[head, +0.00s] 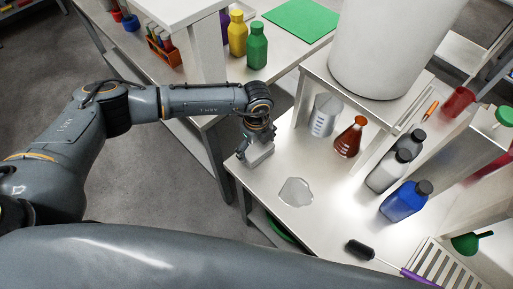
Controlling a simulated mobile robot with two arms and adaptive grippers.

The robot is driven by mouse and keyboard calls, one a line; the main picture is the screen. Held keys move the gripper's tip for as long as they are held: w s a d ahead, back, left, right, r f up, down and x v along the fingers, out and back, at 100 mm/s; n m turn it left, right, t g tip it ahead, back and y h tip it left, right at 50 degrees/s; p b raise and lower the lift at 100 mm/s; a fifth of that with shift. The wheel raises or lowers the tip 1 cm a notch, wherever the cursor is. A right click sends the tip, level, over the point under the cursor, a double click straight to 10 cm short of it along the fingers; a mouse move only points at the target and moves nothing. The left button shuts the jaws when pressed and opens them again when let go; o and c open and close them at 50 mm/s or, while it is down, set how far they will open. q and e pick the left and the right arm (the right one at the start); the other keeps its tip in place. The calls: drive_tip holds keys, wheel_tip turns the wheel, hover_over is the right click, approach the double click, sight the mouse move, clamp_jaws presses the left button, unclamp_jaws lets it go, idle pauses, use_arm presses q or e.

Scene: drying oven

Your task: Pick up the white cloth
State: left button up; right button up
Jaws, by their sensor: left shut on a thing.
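My left gripper (259,156) points down at the left edge of the white lab table. It is shut on a pale thing, which I take to be the white cloth. The cloth blends with the pale tabletop and is mostly hidden by the gripper, so its outline cannot be made out. A clear puddle (295,192) lies on the table to the right of the gripper, apart from it. My right gripper is not in view.
A glass beaker (324,115) and a flask of red-brown liquid (350,137) stand behind the puddle. A white-filled bottle (388,171) and a blue bottle (405,201) stand to the right. A black-headed brush (359,250) lies at the front. A slotted rack (446,268) is front right.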

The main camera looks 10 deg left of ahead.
sight(256, 147)
use_arm(q)
drive_tip(key=shift+r, duration=0.1)
drive_tip(key=shift+r, duration=0.25)
wheel_tip(256, 147, up, 2)
drive_tip(key=shift+r, duration=0.15)
drive_tip(key=s+d+r, duration=0.2)
drive_tip(key=s+r, duration=0.1)
drive_tip(key=s, duration=0.1)
drive_tip(key=s+d+r+b, duration=0.1)
drive_tip(key=s+d+r, duration=0.1)
drive_tip(key=s+r, duration=0.1)
drive_tip(key=s+d+r+b, duration=0.1)
drive_tip(key=s+d+r, duration=0.1)
drive_tip(key=s+r, duration=0.2)
drive_tip(key=shift+s+d, duration=0.1)
drive_tip(key=shift+s, duration=0.7)
drive_tip(key=o, duration=0.3)
drive_tip(key=shift+c, duration=1)
